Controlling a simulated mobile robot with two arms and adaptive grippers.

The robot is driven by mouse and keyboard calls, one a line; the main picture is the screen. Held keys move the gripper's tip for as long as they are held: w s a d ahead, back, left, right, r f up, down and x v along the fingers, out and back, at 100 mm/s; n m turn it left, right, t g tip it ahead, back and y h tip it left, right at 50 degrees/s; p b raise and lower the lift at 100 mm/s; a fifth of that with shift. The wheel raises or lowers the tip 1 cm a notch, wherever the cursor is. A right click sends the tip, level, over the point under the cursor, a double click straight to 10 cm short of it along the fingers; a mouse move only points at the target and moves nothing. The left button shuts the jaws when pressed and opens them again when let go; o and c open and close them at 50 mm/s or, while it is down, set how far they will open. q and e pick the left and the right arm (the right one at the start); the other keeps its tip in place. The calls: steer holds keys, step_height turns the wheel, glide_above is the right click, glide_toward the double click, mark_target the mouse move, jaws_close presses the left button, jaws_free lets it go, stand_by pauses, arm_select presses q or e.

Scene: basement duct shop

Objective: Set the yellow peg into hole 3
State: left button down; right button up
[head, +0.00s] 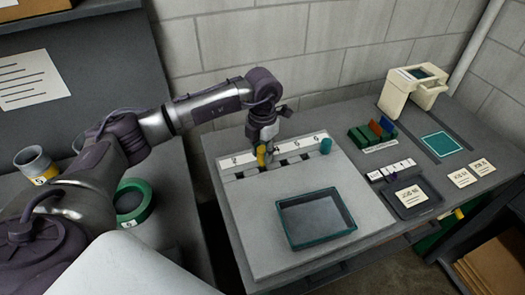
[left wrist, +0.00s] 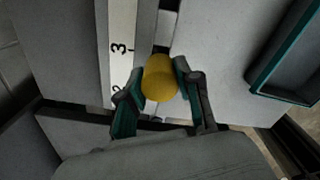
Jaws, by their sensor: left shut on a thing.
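The yellow peg (head: 261,157) is held between the fingertips of my left gripper (head: 264,152), over the strip of holes along the back of the pale board (head: 262,240). In the left wrist view the peg (left wrist: 160,78) sits between the two teal-padded fingers (left wrist: 152,85). The number 3 shows on the white label strip (left wrist: 121,28), with a dark opening (left wrist: 162,48) across from it, just beyond the peg. The peg's lower end is hidden, so I cannot tell whether it is in a hole. My right gripper is not in view.
A teal peg (head: 326,146) stands at the strip's right end. A teal-rimmed tray (head: 348,229) lies on the board's front. Colored blocks (head: 372,132), cards and a cream device (head: 398,96) are at right. A green ring (head: 146,206) and a cup (head: 33,164) are at left.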

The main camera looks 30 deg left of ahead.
mark_target(263, 149)
arm_select(q)
steer(key=shift+f, duration=0.25)
steer(key=shift+f+b, duration=1.6)
steer(key=shift+f, duration=0.25)
steer(key=c, duration=0.7)
jaws_free()
step_height(263, 149, up, 12)
steer(key=shift+r, duration=0.1)
